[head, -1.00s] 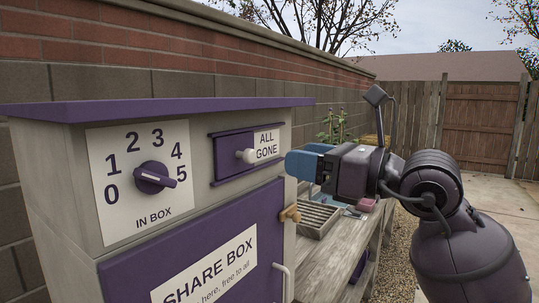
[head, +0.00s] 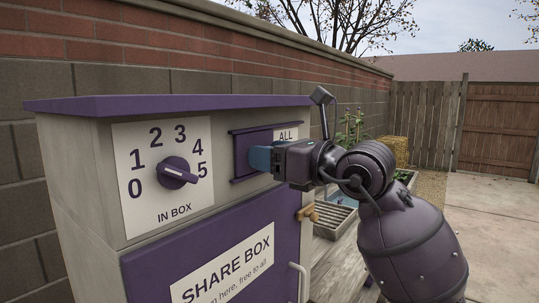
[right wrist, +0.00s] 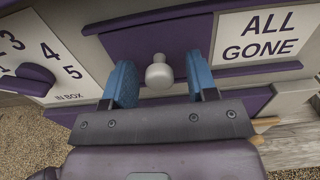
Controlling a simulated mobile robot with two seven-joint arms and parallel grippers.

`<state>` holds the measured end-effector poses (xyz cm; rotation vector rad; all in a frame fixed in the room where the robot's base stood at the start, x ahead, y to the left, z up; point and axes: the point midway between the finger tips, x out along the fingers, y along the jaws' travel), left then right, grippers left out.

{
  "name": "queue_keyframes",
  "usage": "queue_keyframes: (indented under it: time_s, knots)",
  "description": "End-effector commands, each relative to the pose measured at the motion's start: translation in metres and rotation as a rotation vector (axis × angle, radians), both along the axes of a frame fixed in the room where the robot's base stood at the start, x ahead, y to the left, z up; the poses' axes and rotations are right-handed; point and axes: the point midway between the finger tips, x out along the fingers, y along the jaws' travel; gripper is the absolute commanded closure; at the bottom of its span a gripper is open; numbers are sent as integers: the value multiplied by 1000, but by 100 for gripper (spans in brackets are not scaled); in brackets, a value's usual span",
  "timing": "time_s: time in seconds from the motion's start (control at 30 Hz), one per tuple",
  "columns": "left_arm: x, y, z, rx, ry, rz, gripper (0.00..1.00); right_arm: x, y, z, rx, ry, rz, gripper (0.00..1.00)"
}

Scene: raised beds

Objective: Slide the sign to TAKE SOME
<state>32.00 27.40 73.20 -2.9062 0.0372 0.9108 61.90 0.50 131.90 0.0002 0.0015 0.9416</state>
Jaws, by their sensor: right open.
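The sliding sign (head: 243,151) is a purple panel in a purple frame on the front of the share box. Its visible label reads ALL GONE (right wrist: 262,35), on the right side; the head view shows only ALL. A white knob (right wrist: 159,72) stands out from the panel. My right gripper (head: 262,158) is in front of the sign and hides the knob in the head view. In the right wrist view its blue fingers (right wrist: 159,84) are open, one on each side of the knob, with gaps between. My left gripper is not in view.
A numbered IN BOX dial (head: 175,173) sits left of the sign. A door labelled SHARE BOX (head: 222,268) with a pale handle (head: 299,281) is below. A wooden peg (head: 308,212) is on the box's right edge. A bench with a slatted tray (head: 336,221) stands beside it.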

Motion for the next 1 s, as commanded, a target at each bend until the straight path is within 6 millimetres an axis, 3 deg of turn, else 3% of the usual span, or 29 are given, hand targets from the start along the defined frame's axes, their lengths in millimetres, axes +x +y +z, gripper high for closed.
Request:
queue_keyframes:
  time_s: [0.33, 0.67, 0.87, 1.0]
  knots:
    - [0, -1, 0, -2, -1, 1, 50, 2, 3, 0, 0, -1, 0, 47]
    - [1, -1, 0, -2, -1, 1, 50, 2, 2, 0, 1, -1, 1, 98]
    - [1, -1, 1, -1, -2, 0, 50, 3, 2, 0, 0, 0, 0, 100]
    - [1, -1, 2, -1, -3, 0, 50, 18, -9, 0, -4, 2, -2, 100]
